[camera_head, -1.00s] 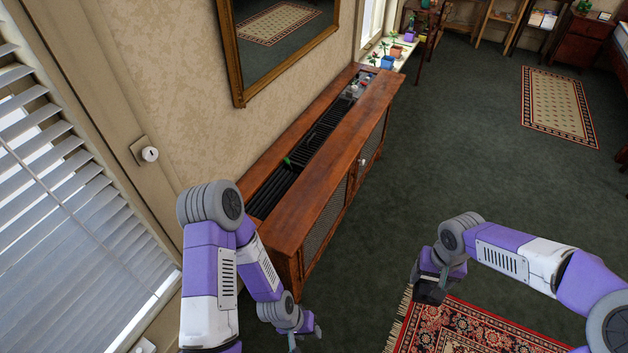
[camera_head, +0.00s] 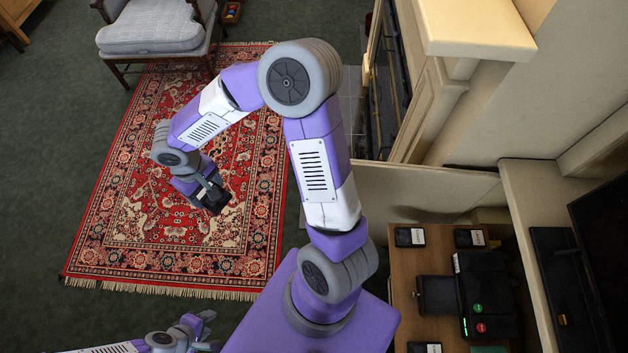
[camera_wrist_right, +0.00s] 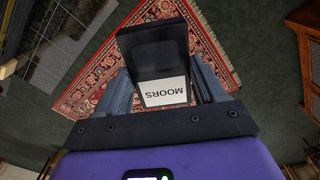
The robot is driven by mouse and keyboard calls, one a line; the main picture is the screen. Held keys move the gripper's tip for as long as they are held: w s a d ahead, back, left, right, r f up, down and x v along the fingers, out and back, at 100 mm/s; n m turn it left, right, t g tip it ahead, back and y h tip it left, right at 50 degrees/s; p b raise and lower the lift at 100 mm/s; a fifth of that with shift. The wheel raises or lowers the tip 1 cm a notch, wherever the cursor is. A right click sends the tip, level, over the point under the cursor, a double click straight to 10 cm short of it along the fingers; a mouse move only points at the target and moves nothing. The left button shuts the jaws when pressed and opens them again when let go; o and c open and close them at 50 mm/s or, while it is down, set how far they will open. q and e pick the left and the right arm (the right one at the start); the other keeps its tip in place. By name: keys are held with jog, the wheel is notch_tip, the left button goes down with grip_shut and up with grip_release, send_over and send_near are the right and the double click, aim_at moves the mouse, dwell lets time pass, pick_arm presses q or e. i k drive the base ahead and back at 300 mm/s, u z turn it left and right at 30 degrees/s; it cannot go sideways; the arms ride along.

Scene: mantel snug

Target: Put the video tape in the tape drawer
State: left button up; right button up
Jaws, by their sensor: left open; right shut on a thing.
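The video tape (camera_wrist_right: 159,62) is black with a white label reading "MOORS". In the right wrist view it sits between the fingers of my right gripper (camera_wrist_right: 165,92), which is shut on it. In the head view my right gripper (camera_head: 211,194) holds the dark tape (camera_head: 214,202) above the red rug. My left gripper (camera_head: 208,330) is open and empty at the bottom edge. A black device (camera_head: 485,290) with green and red buttons stands at right, with a black flat part (camera_head: 437,294) beside it. I cannot tell which part is the tape drawer.
The device is on a wooden surface (camera_head: 404,268) with labelled black cases (camera_head: 410,237) around it. A fireplace surround (camera_head: 432,110) stands beyond. A grey-cushioned chair (camera_head: 150,27) is at the top left. The patterned rug (camera_head: 120,230) and nearby carpet are open floor.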

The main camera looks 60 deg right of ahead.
aim_at(438, 294)
jog(key=z, duration=1.05)
jog(key=k, duration=0.9)
jog(key=z, duration=1.1)
